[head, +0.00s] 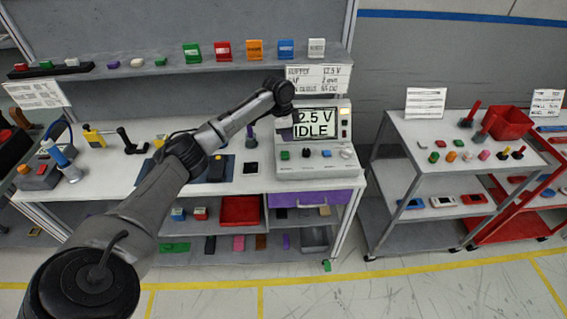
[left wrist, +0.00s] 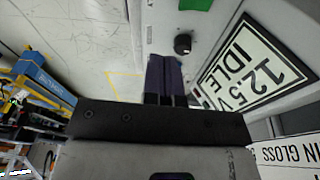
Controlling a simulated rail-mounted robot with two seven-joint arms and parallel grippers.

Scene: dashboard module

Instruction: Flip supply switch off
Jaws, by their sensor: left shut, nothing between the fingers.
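The power supply (head: 315,168) is a light grey box on the bench. Its screen (head: 315,122) reads "IDLE" under a voltage partly covered by my arm; in the left wrist view the screen (left wrist: 250,70) reads 12.5 V, tilted. Its lower front has a green button (head: 285,155) and small dark controls. I cannot tell which control is the supply switch. My left gripper (head: 285,122) is in front of the screen's left edge. In the left wrist view its dark fingers (left wrist: 166,72) are shut and empty, near a black knob (left wrist: 183,44). Contact is unclear. My right gripper is out of view.
A sign (head: 318,78) stands above the supply. A shelf (head: 180,66) with coloured blocks runs behind. Tools stand on the bench left of the supply. A grey cart (head: 455,135) and a red bin (head: 508,122) are at the right. The floor in front is clear.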

